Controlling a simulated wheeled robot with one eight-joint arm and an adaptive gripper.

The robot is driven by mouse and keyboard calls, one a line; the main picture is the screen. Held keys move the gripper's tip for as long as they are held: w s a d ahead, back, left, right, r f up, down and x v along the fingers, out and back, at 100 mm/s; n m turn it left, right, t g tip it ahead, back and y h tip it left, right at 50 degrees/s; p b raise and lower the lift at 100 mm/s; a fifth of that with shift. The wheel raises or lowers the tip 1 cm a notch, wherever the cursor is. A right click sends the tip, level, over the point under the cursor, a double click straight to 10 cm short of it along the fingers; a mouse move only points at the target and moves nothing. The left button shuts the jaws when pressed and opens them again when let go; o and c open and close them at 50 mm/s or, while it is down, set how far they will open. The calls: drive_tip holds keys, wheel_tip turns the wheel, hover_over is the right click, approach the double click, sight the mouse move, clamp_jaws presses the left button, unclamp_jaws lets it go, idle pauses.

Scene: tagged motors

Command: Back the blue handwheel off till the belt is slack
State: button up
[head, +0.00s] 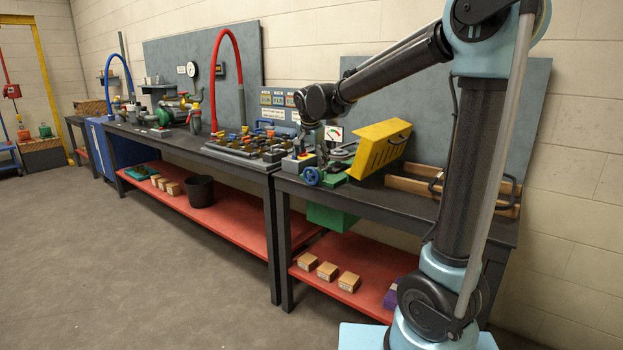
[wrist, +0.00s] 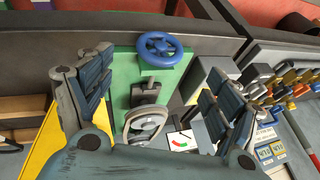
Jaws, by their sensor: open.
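The blue handwheel (head: 311,176) is at the front edge of the right bench, on a green machine base (head: 334,178). In the wrist view the handwheel (wrist: 159,50) lies beyond my fingertips, near the bench edge. A grey looped part (wrist: 145,122), perhaps the belt on its pulleys, sits behind it; whether it is taut I cannot tell. A gauge card with red and green marks (wrist: 183,140) stands beside it. My gripper (wrist: 158,88) is open and empty, its padded fingers wide apart, above the machine. The handwheel is not between the fingers.
A tilted yellow guard (head: 380,147) stands right of the machine, with a wooden tray with dark handles (head: 455,190) beyond it. A crowded board of coloured parts (head: 245,145) lies to the left. The floor in front (head: 150,260) is clear.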

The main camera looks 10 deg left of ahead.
sight(311, 172)
drive_tip(key=x, duration=1)
drive_tip(key=shift+w+f, duration=0.1)
drive_tip(key=shift+f, duration=0.1)
drive_tip(key=c, duration=1.1)
